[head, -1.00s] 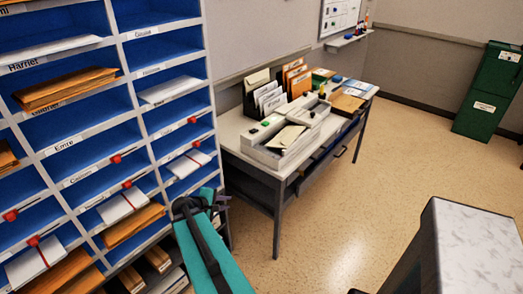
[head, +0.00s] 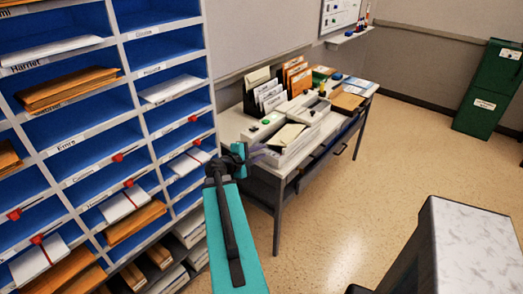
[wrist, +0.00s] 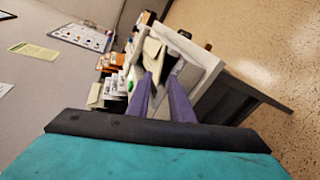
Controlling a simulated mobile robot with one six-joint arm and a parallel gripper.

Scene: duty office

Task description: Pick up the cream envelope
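A cream envelope (head: 286,136) lies on the pale tray-like unit (head: 270,154) at the near end of the table. It also shows in the wrist view (wrist: 153,50), just beyond the fingertips. Another cream item (head: 257,77) stands upright in the dark sorter at the back of the table. My gripper (head: 254,154) is in front of and left of the table's near end, apart from the envelope. In the wrist view its two purple fingers (wrist: 162,74) are apart with nothing between them, pointing towards the unit and the envelope.
A blue pigeonhole shelf (head: 113,140) with mail stands close on the left. The table (head: 233,124) also holds a dark sorter (head: 248,99) with white and orange envelopes. A green cabinet (head: 488,88) stands at the back right. The floor (head: 400,150) between is clear.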

